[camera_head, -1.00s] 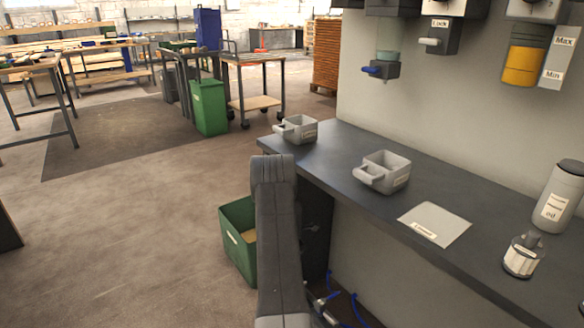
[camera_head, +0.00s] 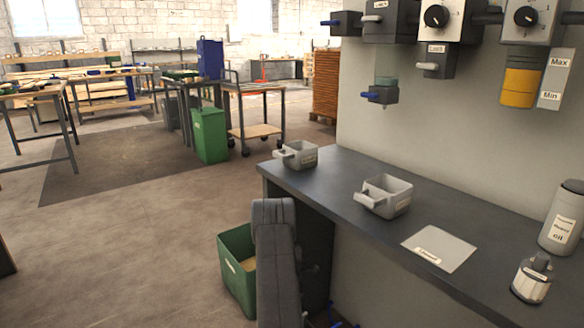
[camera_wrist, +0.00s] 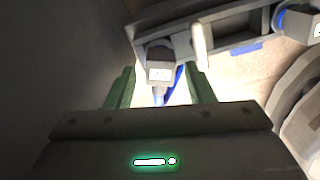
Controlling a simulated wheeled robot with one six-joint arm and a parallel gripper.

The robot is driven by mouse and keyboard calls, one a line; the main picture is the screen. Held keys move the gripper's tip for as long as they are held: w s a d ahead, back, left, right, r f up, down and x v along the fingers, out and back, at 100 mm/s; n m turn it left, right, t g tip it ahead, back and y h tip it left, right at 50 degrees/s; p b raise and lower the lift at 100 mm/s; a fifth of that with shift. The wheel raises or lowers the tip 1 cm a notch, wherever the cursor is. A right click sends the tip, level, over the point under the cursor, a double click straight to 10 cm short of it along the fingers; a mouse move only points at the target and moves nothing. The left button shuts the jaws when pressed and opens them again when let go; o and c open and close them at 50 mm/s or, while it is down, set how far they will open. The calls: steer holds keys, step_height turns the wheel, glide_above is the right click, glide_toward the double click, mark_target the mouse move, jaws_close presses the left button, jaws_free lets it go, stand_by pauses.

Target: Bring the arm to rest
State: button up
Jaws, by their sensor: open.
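My arm stands upright at the lower middle of the head view, left of the dark bench (camera_head: 330,190). My gripper is outside the head view. In the wrist view my gripper (camera_wrist: 160,88) shows two green fingers set apart, with nothing seen held between them. Beyond the fingers are a grey part with a white label (camera_wrist: 160,72), blue pieces and a grey frame; I cannot tell what they belong to.
A green bin (camera_head: 238,268) is beside my arm. Valves and dials (camera_head: 436,18) hang on the wall. Floor at left is clear.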

step_height(320, 180, down, 3)
steer(key=shift+r+b, duration=0.1)
steer(key=shift+b, duration=0.45)
step_height(320, 180, up, 12)
steer(key=p, duration=0.4)
step_height(320, 180, down, 14)
steer(key=b, duration=0.4)
steer(key=shift+r+b, duration=0.25)
steer(key=shift+b, duration=0.15)
steer(key=r+p, duration=0.1)
steer(key=r, duration=0.2)
steer(key=r+p, duration=0.1)
steer(key=r, duration=0.1)
steer(key=r+p, duration=0.1)
steer(key=r, duration=0.2)
steer(key=shift+s+r+p, duration=0.25)
steer(key=shift+r+p, duration=0.05)
steer(key=shift+p, duration=0.1)
steer(key=s+a+p, duration=0.1)
steer(key=s+p, duration=0.2)
steer(key=s, duration=1.4)
steer(key=w+r+m+b, duration=0.4)
steer(key=r+m+b, duration=0.2)
steer(key=r+m, duration=0.8)
steer(key=shift+d+r+m, duration=0.3)
steer(key=shift+m, duration=1.6)
